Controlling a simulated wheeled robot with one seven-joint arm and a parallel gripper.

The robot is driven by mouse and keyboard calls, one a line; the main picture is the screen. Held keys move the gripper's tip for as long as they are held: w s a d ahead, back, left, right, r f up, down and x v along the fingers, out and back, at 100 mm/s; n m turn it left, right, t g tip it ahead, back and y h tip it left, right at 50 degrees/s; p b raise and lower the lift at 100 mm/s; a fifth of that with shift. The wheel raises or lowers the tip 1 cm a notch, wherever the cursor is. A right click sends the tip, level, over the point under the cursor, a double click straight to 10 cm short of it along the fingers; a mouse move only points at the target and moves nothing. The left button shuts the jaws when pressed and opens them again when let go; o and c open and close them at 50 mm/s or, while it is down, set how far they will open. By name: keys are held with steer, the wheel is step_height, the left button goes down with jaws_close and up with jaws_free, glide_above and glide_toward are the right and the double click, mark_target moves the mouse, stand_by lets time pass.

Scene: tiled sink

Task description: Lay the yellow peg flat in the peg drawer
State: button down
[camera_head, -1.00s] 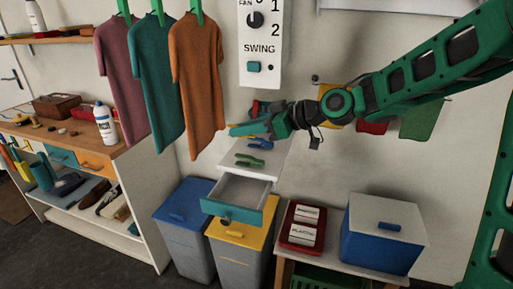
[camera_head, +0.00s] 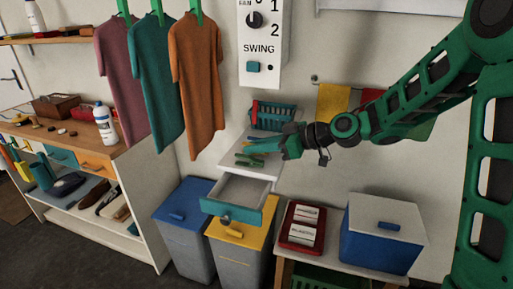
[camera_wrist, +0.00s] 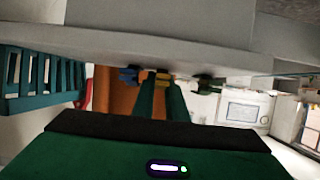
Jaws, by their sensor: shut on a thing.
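My gripper (camera_head: 262,150) is low over the white top of the drawer unit (camera_head: 238,168), with its fingers pointing left. In the wrist view its fingertips (camera_wrist: 162,86) are closed around the yellow peg (camera_wrist: 154,78), close to the white surface. A blue peg (camera_wrist: 130,75) and a green peg (camera_wrist: 207,84) lie on either side of it. The green peg also shows in the head view (camera_head: 247,161). The peg drawer (camera_head: 239,190) is pulled out below the top and looks empty. The gripper hides part of the pegs in the head view.
A teal basket (camera_head: 275,117) stands behind my gripper. Hanging shirts (camera_head: 196,85) are to the left. Blue and yellow lidded bins (camera_head: 240,236) stand below the drawer. A red box (camera_head: 302,228) and a blue box (camera_head: 382,235) are at the lower right.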

steer(key=c, duration=2)
jaws_free()
steer(key=shift+c, duration=0.2)
steer(key=v, duration=1.2)
steer(key=shift+d+f, duration=0.1)
steer(key=s+d+f+m+g+h, duration=0.1)
steer(key=s+d+f+m+h, duration=0.2)
steer(key=s+d, duration=0.4)
steer(key=s+d+f+m+g+h, duration=0.1)
steer(key=s+d+f+m+h, duration=0.2)
steer(key=s+d+m, duration=0.3)
steer(key=s+d+f+m+g+h, duration=0.1)
steer(key=s+d+f+m+h, duration=0.2)
steer(key=s+d+m+h, duration=0.2)
steer(key=s+d, duration=0.3)
steer(key=d, duration=0.3)
steer(key=shift+s+f, duration=0.15)
steer(key=shift+f, duration=0.1)
steer(key=shift+o, duration=0.2)
steer(key=s+d+m+g+h, duration=0.1)
steer(key=s+d+m, duration=0.3)
steer(key=s, duration=0.6)
steer(key=shift+d+m+g, duration=0.15)
steer(key=shift+m+g, duration=0.65)
